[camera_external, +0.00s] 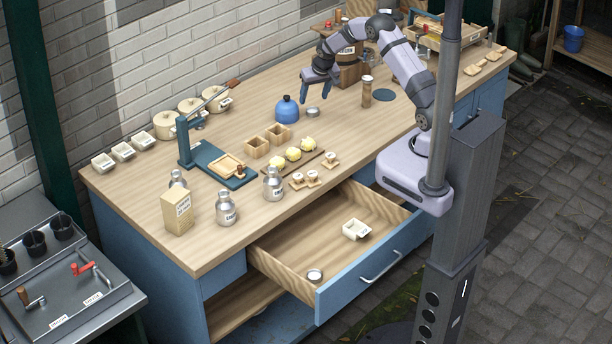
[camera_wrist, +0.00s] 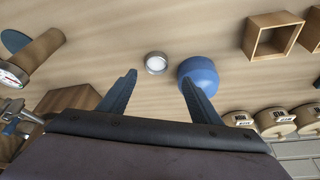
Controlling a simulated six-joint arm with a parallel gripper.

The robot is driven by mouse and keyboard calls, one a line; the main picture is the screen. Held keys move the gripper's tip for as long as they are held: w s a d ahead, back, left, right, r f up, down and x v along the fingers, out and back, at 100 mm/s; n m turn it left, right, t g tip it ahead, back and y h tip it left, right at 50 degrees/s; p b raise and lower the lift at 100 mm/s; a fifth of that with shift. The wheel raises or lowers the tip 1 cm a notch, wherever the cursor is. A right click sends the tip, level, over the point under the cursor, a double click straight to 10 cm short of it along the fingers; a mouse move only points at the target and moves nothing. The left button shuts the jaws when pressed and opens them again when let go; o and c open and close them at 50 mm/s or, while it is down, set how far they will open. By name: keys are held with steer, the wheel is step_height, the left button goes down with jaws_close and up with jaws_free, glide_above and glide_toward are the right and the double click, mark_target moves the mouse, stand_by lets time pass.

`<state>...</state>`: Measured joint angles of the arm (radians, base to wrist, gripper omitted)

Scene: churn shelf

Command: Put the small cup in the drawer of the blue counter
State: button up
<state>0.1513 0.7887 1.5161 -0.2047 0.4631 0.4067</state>
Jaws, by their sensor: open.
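A small metal cup (camera_external: 313,112) stands on the blue counter's wooden top (camera_external: 350,130), just right of a blue round jug (camera_external: 287,110). In the wrist view the cup (camera_wrist: 156,63) lies just beyond and between my fingertips, with the jug (camera_wrist: 199,74) close to its right. My gripper (camera_external: 317,93) is open, points down and is empty above the cup; both fingers (camera_wrist: 159,78) show apart. The counter's drawer (camera_external: 375,268) is pulled out at the front.
Two wooden boxes (camera_external: 257,146), a board with yellow lumps (camera_external: 293,166), metal churns (camera_external: 273,184) and a lever press (camera_external: 213,165) stand between the cup and the left end. A wooden cylinder (camera_external: 367,92) stands right of the cup. The drawer's middle has bare floor.

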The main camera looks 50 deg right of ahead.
mark_target(312, 112)
steer(key=shift+s+d+b+x, duration=0.15)
steer(key=shift+b+x, duration=0.75)
steer(key=shift+x, duration=0.95)
steer(key=shift+s+d+b+x, duration=0.15)
steer(key=shift+b+x, duration=0.75)
steer(key=shift+x, duration=0.95)
steer(key=shift+w, duration=0.1)
steer(key=c, duration=1.1)
